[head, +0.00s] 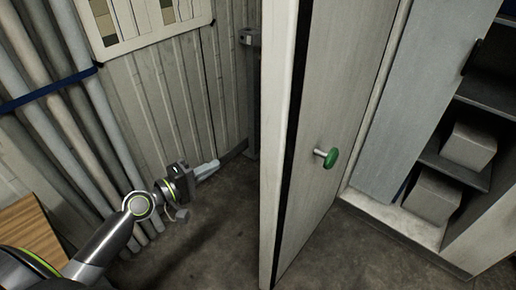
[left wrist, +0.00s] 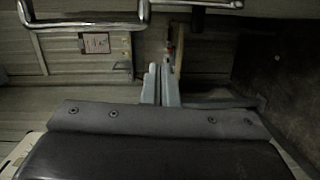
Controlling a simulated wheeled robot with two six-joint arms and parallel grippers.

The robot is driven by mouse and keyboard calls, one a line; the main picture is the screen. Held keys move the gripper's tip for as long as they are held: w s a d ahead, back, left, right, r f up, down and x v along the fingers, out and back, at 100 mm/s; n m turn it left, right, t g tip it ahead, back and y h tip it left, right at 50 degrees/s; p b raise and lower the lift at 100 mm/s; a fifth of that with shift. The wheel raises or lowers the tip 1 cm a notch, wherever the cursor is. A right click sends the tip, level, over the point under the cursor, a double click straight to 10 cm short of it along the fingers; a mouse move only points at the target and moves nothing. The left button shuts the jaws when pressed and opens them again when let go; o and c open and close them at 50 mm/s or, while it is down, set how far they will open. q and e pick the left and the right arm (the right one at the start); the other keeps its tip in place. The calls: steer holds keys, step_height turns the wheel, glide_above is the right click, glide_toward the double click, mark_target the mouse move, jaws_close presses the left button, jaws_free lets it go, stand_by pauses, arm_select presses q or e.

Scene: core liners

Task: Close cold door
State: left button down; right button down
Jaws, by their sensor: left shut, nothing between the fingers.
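A tall pale door (head: 335,105) with a dark seal along its edge stands open in the middle of the head view. A green knob (head: 327,158) on a short metal stem sticks out from its right-hand face. My left gripper (head: 211,168) is shut and empty, to the left of the door's edge and apart from it. Its closed fingers (left wrist: 160,82) also show in the left wrist view. The door's left-hand face is hidden in the head view. My right gripper is not in view.
Right of the door is a grey panel (head: 425,95) and dark shelves with pale boxes (head: 469,147). The concrete floor (head: 215,235) left of the door is clear.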

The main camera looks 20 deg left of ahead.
arm_select(q)
steer(key=w+d+r+p, duration=0.1)
steer(key=w+d+p, duration=0.2)
steer(key=d, duration=0.2)
steer(key=w+d+r+h+p, duration=0.1)
steer(key=w+d+r+p, duration=0.1)
steer(key=d, duration=0.4)
steer(key=shift+w+r+h+p, duration=0.25)
steer(key=shift+w+h+p, duration=0.05)
steer(key=shift+w+p, duration=0.4)
steer(key=shift+s, duration=0.1)
